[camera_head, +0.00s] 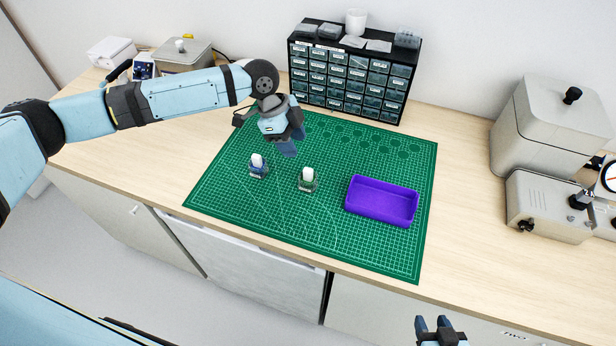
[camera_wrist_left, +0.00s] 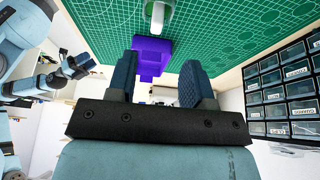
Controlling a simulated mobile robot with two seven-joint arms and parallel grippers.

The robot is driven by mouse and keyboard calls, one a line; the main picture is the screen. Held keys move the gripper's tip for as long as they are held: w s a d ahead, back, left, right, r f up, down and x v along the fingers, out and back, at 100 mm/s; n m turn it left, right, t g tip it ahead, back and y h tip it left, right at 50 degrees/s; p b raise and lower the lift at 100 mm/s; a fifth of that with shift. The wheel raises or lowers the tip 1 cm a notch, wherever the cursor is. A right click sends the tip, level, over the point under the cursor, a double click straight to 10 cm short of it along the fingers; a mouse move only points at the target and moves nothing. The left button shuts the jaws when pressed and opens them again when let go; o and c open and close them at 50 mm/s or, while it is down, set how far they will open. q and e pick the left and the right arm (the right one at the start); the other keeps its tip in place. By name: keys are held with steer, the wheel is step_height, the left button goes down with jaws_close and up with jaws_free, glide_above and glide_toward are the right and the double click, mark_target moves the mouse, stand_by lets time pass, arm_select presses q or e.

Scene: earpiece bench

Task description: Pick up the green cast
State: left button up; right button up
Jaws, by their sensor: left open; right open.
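The green cast (camera_head: 307,185) stands upright on the green cutting mat, a small green piece with a white top. A similar piece with a blue base and white top (camera_head: 258,166) stands to its left. My left gripper (camera_head: 289,149) is open and empty above the mat, behind and a little left of the green cast. In the left wrist view, a white piece with a green edge (camera_wrist_left: 158,14) shows beyond the open fingers (camera_wrist_left: 160,72), cut off by the top edge. My right gripper (camera_head: 440,324) is open and empty at the bottom, off the bench's front.
A purple tray (camera_head: 382,218) lies right of the casts; its inside looks empty. The green mat (camera_head: 350,250) is otherwise clear. A drawer cabinet (camera_head: 345,75) stands at the back. Grey machines (camera_head: 550,130) stand at the right, and boxes (camera_head: 182,55) at back left.

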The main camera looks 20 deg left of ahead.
mark_target(307, 169)
arm_select(q)
steer(key=x, duration=0.3)
steer(key=shift+f, duration=0.2)
steer(key=p+x, duration=0.2)
steer(key=x, duration=0.3)
steer(key=shift+s+d+r, duration=0.15)
steer(key=shift+s, duration=0.05)
steer(key=shift+f, duration=0.3)
jaws_close()
